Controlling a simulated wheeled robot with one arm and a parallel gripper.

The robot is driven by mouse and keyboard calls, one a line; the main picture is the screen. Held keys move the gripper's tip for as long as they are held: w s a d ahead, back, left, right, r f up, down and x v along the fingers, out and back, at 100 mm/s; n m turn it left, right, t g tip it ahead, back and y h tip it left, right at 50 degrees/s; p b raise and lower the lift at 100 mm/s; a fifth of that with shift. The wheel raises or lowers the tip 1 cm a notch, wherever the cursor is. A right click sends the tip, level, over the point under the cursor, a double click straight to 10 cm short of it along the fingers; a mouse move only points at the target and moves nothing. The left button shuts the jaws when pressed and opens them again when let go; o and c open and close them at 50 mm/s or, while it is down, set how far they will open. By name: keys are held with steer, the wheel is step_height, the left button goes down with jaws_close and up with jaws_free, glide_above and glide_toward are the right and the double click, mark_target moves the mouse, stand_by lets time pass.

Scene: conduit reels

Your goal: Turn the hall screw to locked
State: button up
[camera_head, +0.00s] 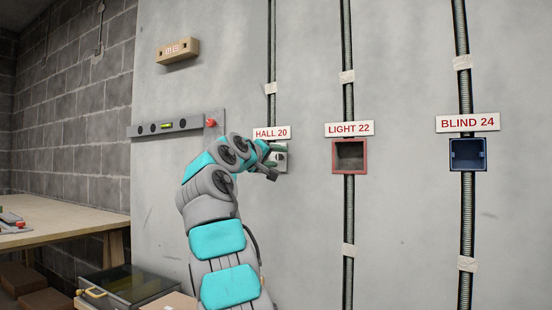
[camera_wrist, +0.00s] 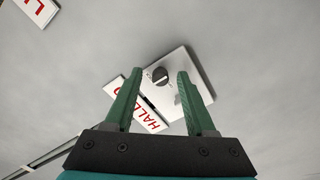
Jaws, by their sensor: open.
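The hall plate (camera_head: 281,159) is a pale square on the wall under the HALL 20 label (camera_head: 271,133). My gripper (camera_head: 274,161) is in front of it and hides part of it. In the wrist view the plate (camera_wrist: 190,75) looks silver and tilted, and the round dark hall screw (camera_wrist: 160,75) with a slot sits on it. The HALL label (camera_wrist: 137,112) is partly behind a finger. My gripper's green fingers (camera_wrist: 154,82) are open and empty, with the screw showing between their tips. I cannot tell whether they touch the plate.
A red-rimmed box (camera_head: 349,171) under LIGHT 22 and a blue box (camera_head: 468,155) under BLIND 24 are to the right. A wooden table (camera_head: 60,220) and a glass-topped case (camera_head: 130,286) stand lower left.

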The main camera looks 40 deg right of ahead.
steer(key=shift+a, duration=0.1)
steer(key=b+v, duration=0.3)
steer(key=v, duration=0.4)
steer(key=shift+a, duration=0.3)
steer(key=shift+s+f, duration=0.1)
steer(key=s+a+f+n+g+y+p, duration=0.1)
steer(key=s+a+f+y, duration=0.25)
steer(key=f, duration=0.65)
steer(key=s+a+f+n+g+y+p, duration=0.1)
steer(key=s+a+f+y+p, duration=0.3)
steer(key=f, duration=0.6)
steer(key=s+a+f+n+g+y+b, duration=0.1)
steer(key=s+a+f+g+y, duration=0.3)
steer(key=f, duration=0.6)
steer(key=s+a+f+g+y+p, duration=0.1)
steer(key=s+a+f, duration=0.5)
steer(key=s, duration=0.3)
steer(key=s+a+f+g+y+p, duration=0.1)
steer(key=s+a+f+y, duration=0.1)
steer(key=s+a+f, duration=0.5)
steer(key=s+a+f+y, duration=0.2)
steer(key=s+a+f, duration=0.5)
steer(key=s, duration=0.6)
steer(key=shift+f+g+p, duration=0.4)
steer(key=shift+f, duration=0.1)
